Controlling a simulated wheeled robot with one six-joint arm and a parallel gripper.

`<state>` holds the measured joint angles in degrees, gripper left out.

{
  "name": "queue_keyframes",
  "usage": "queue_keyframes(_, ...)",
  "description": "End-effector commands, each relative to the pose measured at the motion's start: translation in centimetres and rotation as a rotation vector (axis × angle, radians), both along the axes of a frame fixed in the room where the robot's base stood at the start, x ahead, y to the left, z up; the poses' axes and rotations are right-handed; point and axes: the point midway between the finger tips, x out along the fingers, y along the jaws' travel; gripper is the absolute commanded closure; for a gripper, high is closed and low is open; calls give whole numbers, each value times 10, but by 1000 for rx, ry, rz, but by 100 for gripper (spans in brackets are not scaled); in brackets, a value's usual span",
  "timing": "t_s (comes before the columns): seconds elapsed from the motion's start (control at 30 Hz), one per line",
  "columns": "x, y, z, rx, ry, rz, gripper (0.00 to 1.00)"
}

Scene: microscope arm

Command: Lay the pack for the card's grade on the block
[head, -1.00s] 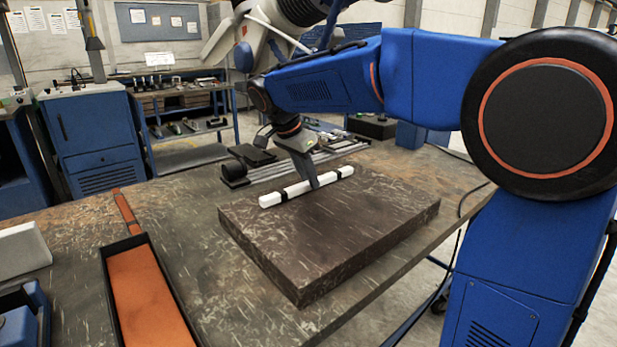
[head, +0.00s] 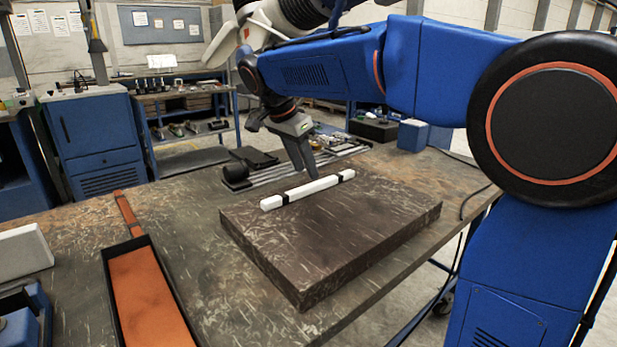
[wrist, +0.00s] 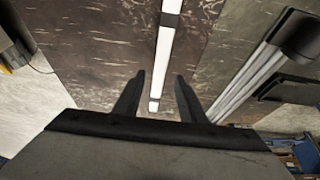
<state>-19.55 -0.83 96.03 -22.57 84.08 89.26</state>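A long white bar with black bands (head: 308,190), likely the pack, lies on top of the dark stone block (head: 340,225), along its far edge. My gripper (head: 302,168) is above the bar. In the wrist view the gripper (wrist: 155,82) has its two dark fingers spread apart, with the white bar (wrist: 163,50) running below and between them, not gripped. The block (wrist: 110,40) also fills the middle of the wrist view. I cannot make out a card or its grade.
Several pale bars lie in a rack (head: 285,172) behind the block; they also show at the right of the wrist view (wrist: 250,75). An orange-lined tray (head: 150,295) lies at front left. A white box (head: 25,250) is further left. The table between tray and block is clear.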

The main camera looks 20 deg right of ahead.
Motion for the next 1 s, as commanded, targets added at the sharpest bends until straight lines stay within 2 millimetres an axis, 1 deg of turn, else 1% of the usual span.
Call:
queue_keyframes(0.03,-1,5,10,1,-3,2,63)
queue_keyframes(0.2,-5,15,38,1,-3,1,63)
queue_keyframes(0.4,-9,23,59,0,-1,1,63)
queue_keyframes(0.6,-10,25,65,0,1,0,63)
queue_keyframes(1.0,-10,25,65,0,0,0,63)
